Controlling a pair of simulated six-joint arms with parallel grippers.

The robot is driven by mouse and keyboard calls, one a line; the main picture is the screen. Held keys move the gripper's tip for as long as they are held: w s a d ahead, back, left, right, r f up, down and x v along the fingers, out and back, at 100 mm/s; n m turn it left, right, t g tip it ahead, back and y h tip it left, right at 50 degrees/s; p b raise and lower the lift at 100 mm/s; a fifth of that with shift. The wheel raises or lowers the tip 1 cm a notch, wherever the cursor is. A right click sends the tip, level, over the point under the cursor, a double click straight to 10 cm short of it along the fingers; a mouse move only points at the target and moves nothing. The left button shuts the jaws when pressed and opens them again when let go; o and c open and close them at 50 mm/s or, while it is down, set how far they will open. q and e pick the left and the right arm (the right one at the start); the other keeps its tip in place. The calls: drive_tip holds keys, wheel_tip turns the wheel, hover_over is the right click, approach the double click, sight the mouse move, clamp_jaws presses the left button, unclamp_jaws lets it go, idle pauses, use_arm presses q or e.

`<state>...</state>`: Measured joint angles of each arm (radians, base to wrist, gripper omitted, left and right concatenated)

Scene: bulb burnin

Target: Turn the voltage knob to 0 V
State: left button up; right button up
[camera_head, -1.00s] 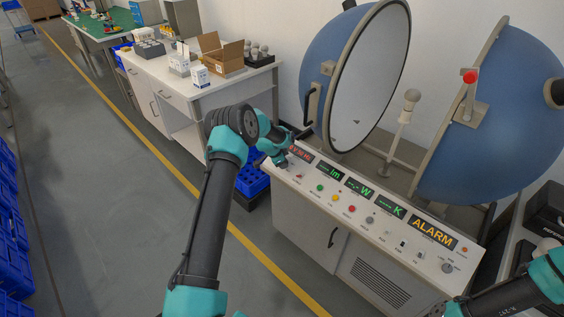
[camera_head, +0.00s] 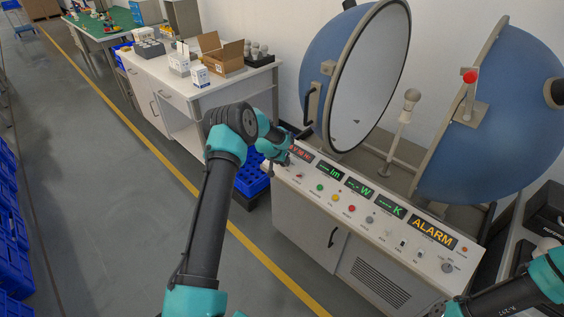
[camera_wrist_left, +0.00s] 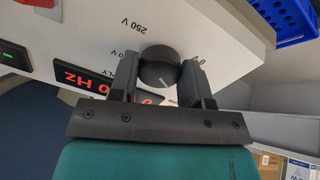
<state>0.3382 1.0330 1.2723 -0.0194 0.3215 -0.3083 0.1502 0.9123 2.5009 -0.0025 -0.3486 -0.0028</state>
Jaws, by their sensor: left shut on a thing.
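The voltage knob (camera_wrist_left: 159,68) is a dark round dial in the left wrist view. A white pointer line on it shows at its lower right side. Printed labels "250 V" and "0 V" stand on the white panel (camera_wrist_left: 215,30) around it. My left gripper (camera_wrist_left: 160,75) has one finger on each side of the knob and is shut on it. In the head view the left gripper (camera_head: 283,160) is at the left end of the control panel (camera_head: 330,190), and my arm hides the knob there. My right arm shows at the lower right edge; its gripper is not clearly seen.
A red display (camera_head: 300,152) sits beside the knob. Green displays (camera_head: 330,170), an ALARM sign (camera_head: 434,233) and several buttons line the panel. The opened blue sphere (camera_head: 510,120) with a bulb (camera_head: 411,96) stands behind.

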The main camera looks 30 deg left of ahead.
use_arm(q)
drive_tip(key=n, duration=1.2)
drive_tip(key=shift+n, duration=0.3)
drive_tip(key=o, duration=0.9)
drive_tip(key=shift+r, duration=0.15)
drive_tip(key=v, duration=1.7)
drive_tip(key=shift+s+d, duration=0.2)
drive_tip(key=shift+d, duration=0.2)
